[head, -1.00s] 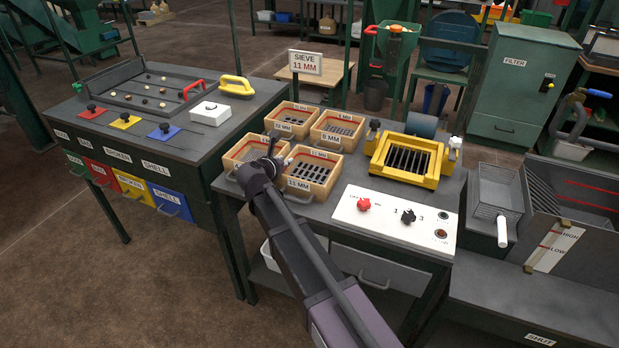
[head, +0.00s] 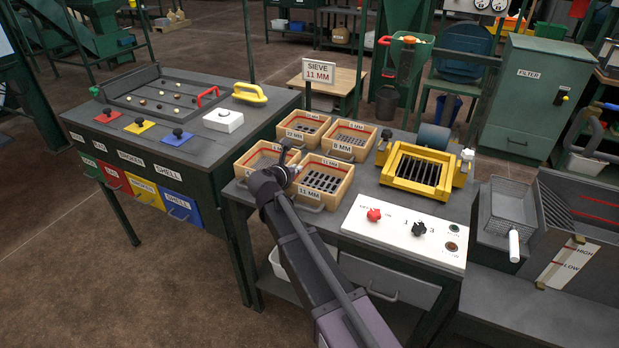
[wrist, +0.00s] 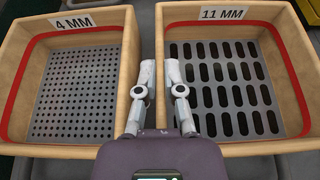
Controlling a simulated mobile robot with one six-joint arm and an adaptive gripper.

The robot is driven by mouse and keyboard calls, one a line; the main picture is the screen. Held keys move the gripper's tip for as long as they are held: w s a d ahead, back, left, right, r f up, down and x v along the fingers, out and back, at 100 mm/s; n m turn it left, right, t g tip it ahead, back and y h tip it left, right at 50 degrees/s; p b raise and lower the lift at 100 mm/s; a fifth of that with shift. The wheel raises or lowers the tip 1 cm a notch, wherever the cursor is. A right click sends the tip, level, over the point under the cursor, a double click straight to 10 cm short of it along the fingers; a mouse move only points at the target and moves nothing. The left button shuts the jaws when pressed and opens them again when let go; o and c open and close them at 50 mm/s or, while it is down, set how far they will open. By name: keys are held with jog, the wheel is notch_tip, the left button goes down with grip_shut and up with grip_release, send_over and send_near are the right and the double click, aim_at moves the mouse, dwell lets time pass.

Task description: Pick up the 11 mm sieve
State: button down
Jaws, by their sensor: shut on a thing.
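The 11 mm sieve (head: 324,201) is a wooden-framed tray with a slotted grey bottom and a red line inside its walls. It sits front right among the sieves on the bench, and its label shows in the wrist view on the far wall (wrist: 222,13). My gripper (head: 288,166) is at its left wall. In the wrist view my gripper (wrist: 159,80) is shut on that wall, with one finger inside the tray and the other on the side of the 4 mm sieve (wrist: 90,20). The fingertips' lower ends are hard to see.
A 12 mm sieve (head: 289,135) and an 8 mm sieve (head: 352,152) stand behind. A sign (head: 318,71) reads SIEVE 11 MM. A yellow-framed machine (head: 412,165) stands to the right, behind a white control panel (head: 395,229). The 4 mm sieve is close on the left.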

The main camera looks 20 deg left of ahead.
jog(key=shift+r, duration=0.1)
notch_tip(320, 180, up, 3)
jog(key=p, duration=0.3)
jog(key=s+d+r+p, duration=0.1)
jog(key=s+p, duration=0.1)
jog(key=s, duration=1.4)
jog(key=shift+d+r, duration=0.4)
